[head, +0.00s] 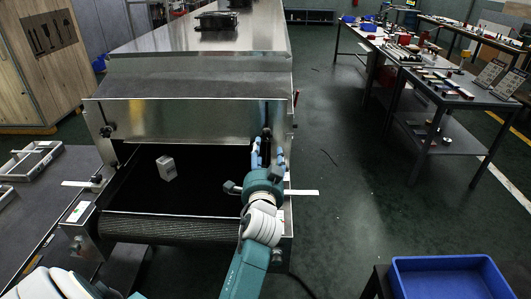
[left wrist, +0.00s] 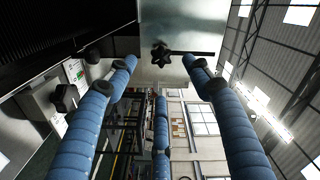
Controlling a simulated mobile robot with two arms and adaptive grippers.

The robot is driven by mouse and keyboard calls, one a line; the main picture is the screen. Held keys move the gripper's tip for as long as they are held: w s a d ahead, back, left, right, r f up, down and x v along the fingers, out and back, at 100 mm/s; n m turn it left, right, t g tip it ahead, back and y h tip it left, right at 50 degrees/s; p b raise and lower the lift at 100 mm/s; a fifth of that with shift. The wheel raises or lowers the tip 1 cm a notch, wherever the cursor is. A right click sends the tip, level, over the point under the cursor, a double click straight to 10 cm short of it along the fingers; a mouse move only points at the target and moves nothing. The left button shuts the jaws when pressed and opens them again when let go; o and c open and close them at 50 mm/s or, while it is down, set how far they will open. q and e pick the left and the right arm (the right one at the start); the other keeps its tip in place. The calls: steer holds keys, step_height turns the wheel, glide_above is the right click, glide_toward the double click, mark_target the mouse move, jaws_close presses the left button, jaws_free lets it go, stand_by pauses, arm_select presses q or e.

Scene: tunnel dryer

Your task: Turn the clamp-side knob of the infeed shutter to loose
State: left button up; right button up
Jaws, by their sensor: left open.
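The infeed shutter (head: 180,121) is a shiny metal plate over the dryer's infeed mouth. A black star-shaped knob (left wrist: 160,54) on a dark bar shows in the left wrist view, ahead of my fingertips and apart from them. A second dark knob (head: 107,131) is at the shutter's left side. I cannot tell from a label which is the clamp side. My left gripper (head: 268,153) is open and empty at the shutter's right end; its blue fingers (left wrist: 160,72) are spread. My right gripper is not in view.
A pale grey block (head: 166,168) stands on the dark infeed belt. A side bench (head: 50,200) with grey trays is on the left. A blue bin (head: 450,278) is at the lower right. Work tables (head: 450,90) stand back right; the floor between is mostly clear.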

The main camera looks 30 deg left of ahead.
mark_target(266, 137)
arm_select(q)
steer(key=p+x, duration=0.4)
steer(key=x, duration=0.4)
steer(key=shift+w+a, duration=0.1)
steer(key=shift+a, duration=0.1)
steer(key=shift+r, duration=0.1)
steer(key=c, duration=1.1)
steer(key=shift+n+b, duration=0.7)
steer(key=shift+b, duration=0.15)
steer(key=shift+c, duration=0.2)
